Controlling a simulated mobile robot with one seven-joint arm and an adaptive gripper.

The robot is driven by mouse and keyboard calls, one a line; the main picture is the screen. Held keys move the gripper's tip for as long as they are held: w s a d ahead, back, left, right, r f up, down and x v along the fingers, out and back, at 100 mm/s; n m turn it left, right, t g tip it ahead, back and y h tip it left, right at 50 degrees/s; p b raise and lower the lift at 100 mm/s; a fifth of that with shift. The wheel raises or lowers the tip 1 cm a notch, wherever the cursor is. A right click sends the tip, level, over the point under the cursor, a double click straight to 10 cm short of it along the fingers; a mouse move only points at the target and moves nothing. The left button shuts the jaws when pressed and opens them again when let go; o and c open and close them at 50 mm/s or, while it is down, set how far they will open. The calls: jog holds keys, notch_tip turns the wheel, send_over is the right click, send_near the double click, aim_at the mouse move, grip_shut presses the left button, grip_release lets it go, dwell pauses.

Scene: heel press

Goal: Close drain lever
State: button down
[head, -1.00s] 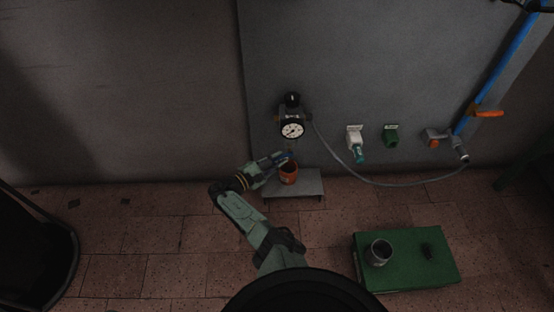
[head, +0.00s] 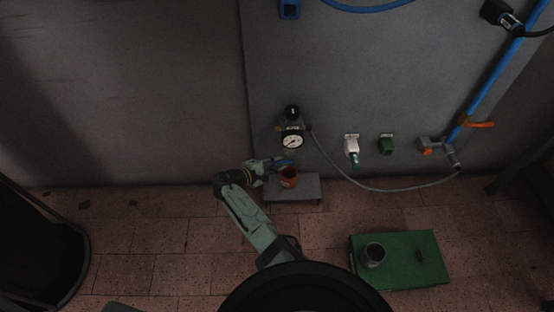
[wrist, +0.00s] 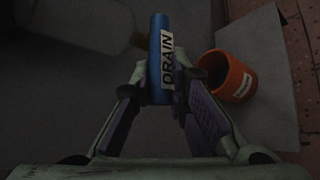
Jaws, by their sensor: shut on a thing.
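The drain lever (wrist: 159,58) is a blue bar with a white "DRAIN" label, seen in the wrist view. My gripper (wrist: 160,92) is shut on its near end, with one finger on each side. In the head view my gripper (head: 278,164) is just below the pressure gauge (head: 292,141), and the lever is a small blue piece mostly covered by it. The lever's pivot is dark and hard to make out.
An orange cup (head: 289,179) stands on a small grey shelf (head: 308,190), close beside my gripper; it also shows in the wrist view (wrist: 238,80). A grey hose (head: 370,187) runs right along the wall. A green box (head: 418,262) with a metal cup (head: 374,254) sits on the floor.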

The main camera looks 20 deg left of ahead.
jog(key=shift+r+g+y+p, duration=0.3)
jog(key=shift+r+y+p, duration=0.1)
jog(key=shift+p, duration=0.15)
jog(key=shift+m, duration=0.3)
jog(key=c, duration=1.6)
grip_release()
jog(key=shift+o, duration=0.2)
jog(key=shift+f, duration=0.1)
jog(key=v, duration=0.7)
jog(key=shift+s+a, duration=0.15)
jog(key=shift+s, duration=0.05)
